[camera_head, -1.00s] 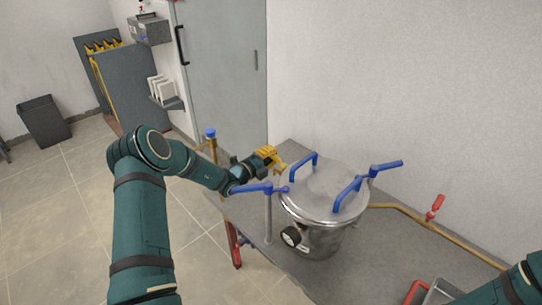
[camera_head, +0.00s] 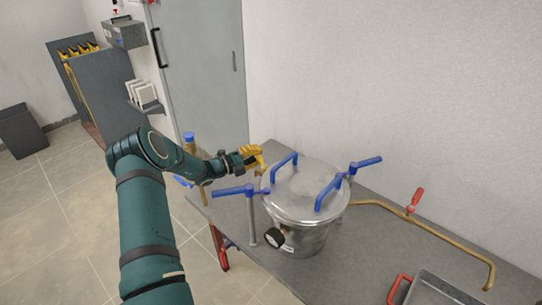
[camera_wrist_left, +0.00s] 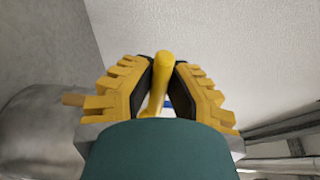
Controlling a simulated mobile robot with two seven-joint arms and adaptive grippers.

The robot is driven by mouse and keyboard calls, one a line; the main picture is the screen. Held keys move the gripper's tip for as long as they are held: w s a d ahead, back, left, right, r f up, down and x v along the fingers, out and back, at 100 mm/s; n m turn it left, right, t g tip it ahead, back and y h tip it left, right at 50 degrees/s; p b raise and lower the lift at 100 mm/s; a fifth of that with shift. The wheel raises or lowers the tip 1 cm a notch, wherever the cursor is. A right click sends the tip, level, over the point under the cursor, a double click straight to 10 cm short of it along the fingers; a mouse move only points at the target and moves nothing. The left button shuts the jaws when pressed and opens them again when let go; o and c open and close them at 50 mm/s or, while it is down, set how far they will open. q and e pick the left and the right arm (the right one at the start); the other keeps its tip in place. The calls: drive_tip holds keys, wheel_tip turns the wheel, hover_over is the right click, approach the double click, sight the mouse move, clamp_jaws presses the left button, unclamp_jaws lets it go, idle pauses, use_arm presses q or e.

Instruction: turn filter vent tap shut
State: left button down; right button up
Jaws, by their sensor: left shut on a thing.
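The filter is a steel pot (camera_head: 302,222) with a lid, standing on the grey bench. A yellow lever (camera_wrist_left: 159,82), which looks like the vent tap's handle, runs between my left fingers in the left wrist view. My left gripper (camera_head: 252,158) is at the far left side of the pot, by the lid's rim. Its yellow fingers are shut on this lever. The tap's body is hidden behind the gripper and wrist. My right gripper is in neither view now.
Blue lever arms (camera_head: 236,191) and (camera_head: 364,164) stand beside the pot. A gauge (camera_head: 273,238) faces front. A brass pipe with a red handle (camera_head: 416,198) runs along the bench's right. A grey tray (camera_head: 440,290) lies at lower right. The wall is close behind.

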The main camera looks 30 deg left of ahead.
use_arm(q)
drive_tip(key=shift+w+r+m+g+h, duration=0.15)
drive_tip(key=shift+w+m+g+h, duration=0.2)
drive_tip(key=shift+h, duration=0.25)
drive_tip(key=shift+s, duration=0.1)
drive_tip(key=c, duration=0.9)
unclamp_jaws()
drive_tip(key=shift+d, duration=0.1)
drive_tip(key=shift+c, duration=0.2)
drive_tip(key=shift+s, duration=0.1)
drive_tip(key=v, duration=0.7)
drive_tip(key=shift+s, duration=0.1)
